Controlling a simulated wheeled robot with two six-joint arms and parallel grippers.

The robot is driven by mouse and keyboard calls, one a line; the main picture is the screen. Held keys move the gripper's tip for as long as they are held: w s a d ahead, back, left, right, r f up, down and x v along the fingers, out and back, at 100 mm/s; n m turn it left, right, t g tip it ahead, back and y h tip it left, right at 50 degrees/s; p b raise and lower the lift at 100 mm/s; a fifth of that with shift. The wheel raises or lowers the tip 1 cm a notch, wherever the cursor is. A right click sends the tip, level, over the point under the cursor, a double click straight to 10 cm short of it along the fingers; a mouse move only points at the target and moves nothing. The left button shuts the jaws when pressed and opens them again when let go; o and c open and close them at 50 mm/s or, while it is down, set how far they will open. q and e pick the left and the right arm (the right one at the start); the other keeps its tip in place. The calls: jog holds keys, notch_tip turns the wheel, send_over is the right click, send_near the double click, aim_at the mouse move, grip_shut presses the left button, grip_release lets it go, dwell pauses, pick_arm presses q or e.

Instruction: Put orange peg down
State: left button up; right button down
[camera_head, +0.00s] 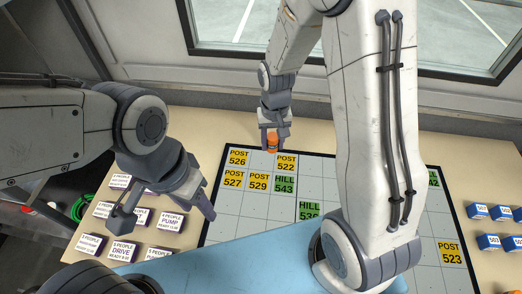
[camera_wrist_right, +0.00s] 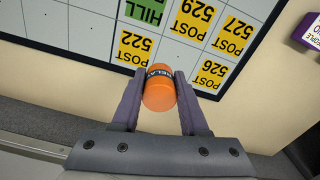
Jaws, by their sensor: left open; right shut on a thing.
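The orange peg (camera_head: 272,141) is a short cylinder with a dark band that carries lettering. It is between the fingers of my right gripper (camera_head: 272,146), which is shut on it. In the right wrist view the peg (camera_wrist_right: 159,90) sits between both fingertips of the gripper (camera_wrist_right: 158,92), over the board's edge row between the POST 522 and POST 526 tiles. I cannot tell whether it touches the board (camera_head: 265,203). My left gripper (camera_head: 168,208) is open and empty, left of the board over the label blocks.
Yellow POST 522 (camera_head: 287,161), POST 526 (camera_head: 238,158) and a green HILL 543 tile (camera_head: 284,184) lie on the board. Purple-sided label blocks (camera_head: 121,250) stand at left, blue blocks (camera_head: 489,242) at right. A window (camera_head: 240,25) is behind the table.

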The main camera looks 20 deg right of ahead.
aim_at(262, 160)
jog(key=a+f, duration=0.1)
jog(key=w+a, duration=0.1)
jog(key=shift+w+a+f, duration=0.15)
jog(key=shift+a+f, duration=0.15)
jog(key=shift+f, duration=0.1)
jog(key=shift+f+p, duration=0.3)
jog(key=shift+f, duration=1.65)
jog(key=shift+f, duration=0.15)
jog(key=shift+c, duration=2.1)
grip_release()
notch_tip(262, 160, up, 12)
jog(key=s+a+r+n, duration=0.2)
jog(key=s+n, duration=0.1)
jog(key=s, duration=0.4)
jog(key=s+a+r+n, duration=0.3)
jog(key=s, duration=0.4)
jog(key=s+a+r+n+y, duration=0.1)
jog(key=s+a+r+n, duration=0.1)
jog(key=s, duration=0.5)
jog(key=shift+s+a+r+n, duration=0.35)
jog(key=shift+a+n, duration=0.25)
jog(key=shift+a, duration=0.1)
